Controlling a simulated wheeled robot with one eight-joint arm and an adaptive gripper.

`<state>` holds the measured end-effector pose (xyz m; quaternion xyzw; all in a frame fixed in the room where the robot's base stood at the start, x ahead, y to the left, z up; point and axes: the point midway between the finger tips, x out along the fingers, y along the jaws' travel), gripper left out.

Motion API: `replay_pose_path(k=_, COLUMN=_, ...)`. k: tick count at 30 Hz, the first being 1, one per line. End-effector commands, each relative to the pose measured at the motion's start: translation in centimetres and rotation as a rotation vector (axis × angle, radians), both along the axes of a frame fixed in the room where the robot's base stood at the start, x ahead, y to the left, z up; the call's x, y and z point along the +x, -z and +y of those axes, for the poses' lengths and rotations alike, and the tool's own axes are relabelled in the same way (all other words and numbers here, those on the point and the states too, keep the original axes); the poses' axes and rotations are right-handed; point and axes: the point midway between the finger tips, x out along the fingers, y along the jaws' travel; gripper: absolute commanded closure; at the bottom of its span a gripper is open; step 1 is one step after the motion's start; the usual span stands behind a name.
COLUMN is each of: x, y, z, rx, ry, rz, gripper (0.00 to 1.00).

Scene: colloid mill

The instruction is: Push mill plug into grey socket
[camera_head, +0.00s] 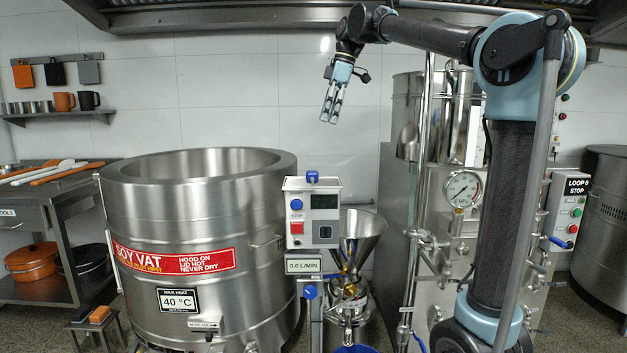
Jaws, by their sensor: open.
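My gripper (331,118) is raised high in front of the tiled wall, pointing down, open and empty. It is well above the control box (298,240) of the mill and touches nothing. A small blue piece (312,177), possibly the mill plug, sits on top of the box. A small dark blue-grey square (326,232) on the box's lower front may be a socket; I cannot tell for certain. The mill (347,300) with its steel funnel (358,240) stands just right of the box. A plainly grey socket is not clear.
A large steel soy vat (200,280) fills the left middle. A steel unit with a pressure gauge (463,189) and pipes stands on the right. A blue tub (355,349) is below the mill. A tool bench (30,212) is at the far left. Space around my gripper is free.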

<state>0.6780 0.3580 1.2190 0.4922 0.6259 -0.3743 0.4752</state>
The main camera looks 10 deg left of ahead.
Motion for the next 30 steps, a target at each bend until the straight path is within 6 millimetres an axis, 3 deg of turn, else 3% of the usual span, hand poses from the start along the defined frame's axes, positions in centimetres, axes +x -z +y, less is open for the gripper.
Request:
replay_pose_path(k=5, x=-0.1, y=1.2, z=0.3, rx=0.0, ry=0.0, rz=0.0, gripper=0.42)
replay_pose_path(k=21, x=-0.7, y=10.0, z=2.7, rx=0.0, ry=0.0, rz=0.0, gripper=0.42)
replay_pose_path(k=30, x=-0.8, y=11.8, z=3.2, rx=0.0, ry=0.002, rz=0.001, gripper=0.42)
